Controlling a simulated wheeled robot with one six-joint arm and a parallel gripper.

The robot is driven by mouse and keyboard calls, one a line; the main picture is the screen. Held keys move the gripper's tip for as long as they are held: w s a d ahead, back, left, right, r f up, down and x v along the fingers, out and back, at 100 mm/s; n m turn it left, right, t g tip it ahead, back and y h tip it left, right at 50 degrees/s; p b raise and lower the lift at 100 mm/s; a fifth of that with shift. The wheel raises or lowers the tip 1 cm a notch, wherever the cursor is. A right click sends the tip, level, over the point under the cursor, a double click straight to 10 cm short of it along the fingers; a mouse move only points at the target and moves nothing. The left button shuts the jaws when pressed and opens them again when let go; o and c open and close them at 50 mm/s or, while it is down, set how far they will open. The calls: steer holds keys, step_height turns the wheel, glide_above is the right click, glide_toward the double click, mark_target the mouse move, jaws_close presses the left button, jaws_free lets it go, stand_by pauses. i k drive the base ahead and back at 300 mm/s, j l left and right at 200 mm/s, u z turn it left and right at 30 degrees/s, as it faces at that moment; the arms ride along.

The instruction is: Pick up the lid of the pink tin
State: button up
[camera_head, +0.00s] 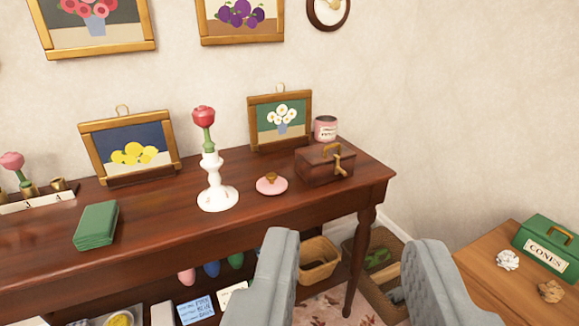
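The pink lid (271,184) with a small brown knob lies flat on the dark wooden table (150,236), right of a white candlestick and left of a small brown box. The pink tin (325,128) stands upright at the table's back right, behind the brown box; its label is too small to read. My gripper (348,270) shows as two grey fingers at the bottom of the view. They are spread wide apart with nothing between them, in front of the table's right end and apart from the lid.
A white candlestick (217,188) holding a red rose stands close left of the lid. A brown box (324,162) with a brass crank is close right. Framed pictures lean behind. A green book (97,225) lies left. A side table (515,270) with a green box (548,248) stands right.

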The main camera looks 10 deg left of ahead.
mark_target(273, 183)
steer(key=i+l, duration=0.1)
steer(key=i, duration=0.75)
